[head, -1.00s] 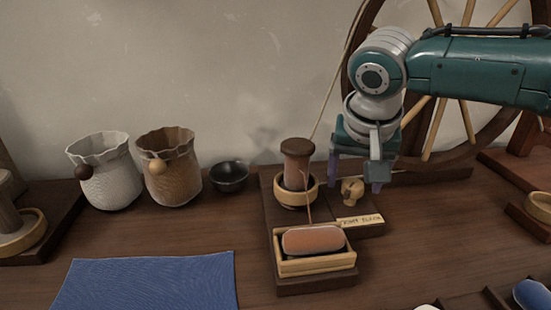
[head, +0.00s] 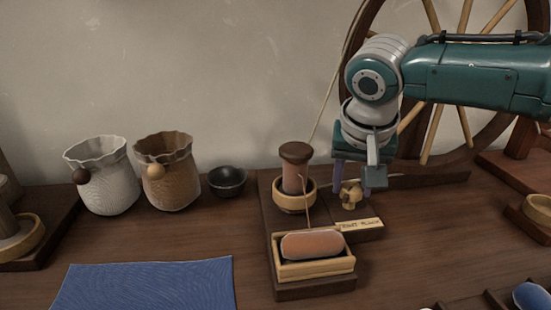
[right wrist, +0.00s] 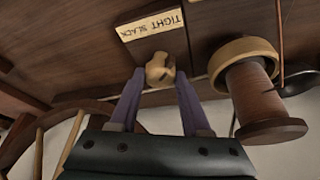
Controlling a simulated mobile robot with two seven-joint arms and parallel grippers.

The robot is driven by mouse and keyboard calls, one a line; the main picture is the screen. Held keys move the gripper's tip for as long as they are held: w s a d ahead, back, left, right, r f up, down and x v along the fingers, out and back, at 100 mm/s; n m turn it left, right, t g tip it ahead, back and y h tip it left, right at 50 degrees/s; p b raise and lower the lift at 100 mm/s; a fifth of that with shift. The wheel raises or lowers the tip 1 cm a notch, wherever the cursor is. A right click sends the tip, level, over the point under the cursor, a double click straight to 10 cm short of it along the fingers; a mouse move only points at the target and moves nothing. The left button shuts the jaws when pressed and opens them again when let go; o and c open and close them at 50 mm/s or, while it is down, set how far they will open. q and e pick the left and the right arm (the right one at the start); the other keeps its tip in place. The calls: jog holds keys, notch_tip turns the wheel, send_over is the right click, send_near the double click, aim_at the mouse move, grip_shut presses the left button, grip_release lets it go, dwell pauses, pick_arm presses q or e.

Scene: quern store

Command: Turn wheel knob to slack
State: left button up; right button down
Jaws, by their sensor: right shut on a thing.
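The small pale wooden wheel knob (head: 351,198) stands on a dark wooden base behind a paper label (head: 361,224). My right gripper (head: 353,187) reaches down from above, its purple fingers shut on the knob. In the right wrist view the knob (right wrist: 160,69) sits between the tips of the two fingers (right wrist: 158,88). The label (right wrist: 150,24) there reads "TIGHT" and "SLACK". I cannot tell from these frames which word the knob points to. The large spinning wheel (head: 373,14) stands behind my right arm, partly hidden by it. My left gripper is not in view.
A spool (head: 296,172) in a round wooden cup stands just left of the knob. In front is a wooden box (head: 315,268) with an orange-brown roll. A dark bowl (head: 227,181), two sacks (head: 105,180) (head: 168,178) and a blue cloth (head: 145,284) lie further left.

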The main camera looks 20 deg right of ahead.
jog(key=shift+s+r+n+y+p, duration=0.2)
jog(key=shift+n+p, duration=0.45)
jog(key=shift+p, duration=1)
jog(key=shift+w+r+n+y+p, duration=0.1)
jog(key=shift+n+y+p, duration=0.4)
jog(key=shift+p, duration=1.1)
jog(key=shift+d+f+n, duration=0.1)
jog(key=shift+f+n, duration=0.05)
jog(key=shift+n, duration=0.4)
jog(key=shift+d+f+n+t+y+p, duration=0.15)
jog(key=shift+n+t+y+p, duration=0.25)
jog(key=shift+n, duration=0.8)
jog(key=shift+n+y+b, duration=0.45)
jog(key=shift+n+y, duration=0.15)
jog(key=shift+n, duration=0.9)
jog(key=shift+c, duration=1.8)
grip_release()
